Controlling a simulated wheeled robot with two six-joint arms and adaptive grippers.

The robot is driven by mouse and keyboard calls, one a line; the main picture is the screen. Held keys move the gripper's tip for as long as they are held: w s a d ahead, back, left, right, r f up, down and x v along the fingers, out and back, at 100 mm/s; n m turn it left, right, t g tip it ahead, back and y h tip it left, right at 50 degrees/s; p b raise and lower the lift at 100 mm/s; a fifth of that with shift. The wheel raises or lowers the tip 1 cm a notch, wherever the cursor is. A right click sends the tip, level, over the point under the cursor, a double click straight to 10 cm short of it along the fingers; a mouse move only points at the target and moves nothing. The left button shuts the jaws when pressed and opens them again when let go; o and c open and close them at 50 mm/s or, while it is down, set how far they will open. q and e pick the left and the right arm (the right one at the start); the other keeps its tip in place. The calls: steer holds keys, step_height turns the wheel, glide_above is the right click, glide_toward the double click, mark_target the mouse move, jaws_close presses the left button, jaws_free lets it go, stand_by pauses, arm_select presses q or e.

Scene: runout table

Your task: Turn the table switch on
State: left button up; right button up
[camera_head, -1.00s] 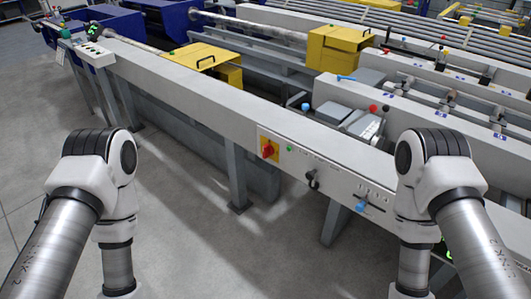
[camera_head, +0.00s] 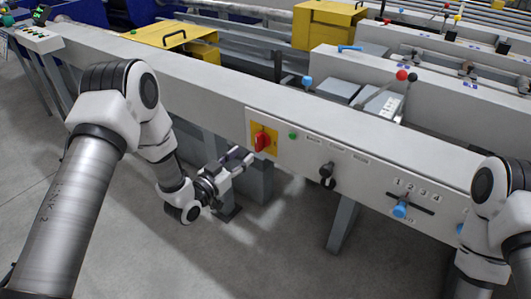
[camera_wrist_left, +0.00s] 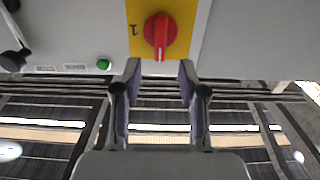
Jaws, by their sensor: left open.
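The table switch is a red rotary knob (camera_head: 262,141) on a yellow plate (camera_head: 255,128), set in the grey front face of the table (camera_head: 215,103). In the left wrist view the red knob (camera_wrist_left: 160,31) lies just beyond the fingertips, roughly centred between them, with a "1" printed beside it. My left gripper (camera_head: 243,156) is open and empty, just left of and slightly below the knob in the head view. Its two fingers (camera_wrist_left: 160,68) are apart and do not visibly touch the knob. My right gripper is out of view; only part of the right arm shows.
A green button (camera_head: 293,135) sits right of the switch. Further right are a black selector handle (camera_head: 327,172) and a blue-knobbed lever (camera_head: 401,208) in a numbered slot. Yellow covers (camera_head: 170,42) and rails lie behind. Grey floor is clear in front.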

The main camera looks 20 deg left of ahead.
mark_target(256, 143)
arm_select(q)
steer(key=x, duration=0.7)
steer(key=shift+w, duration=0.35)
steer(key=shift+d, duration=0.1)
jaws_close()
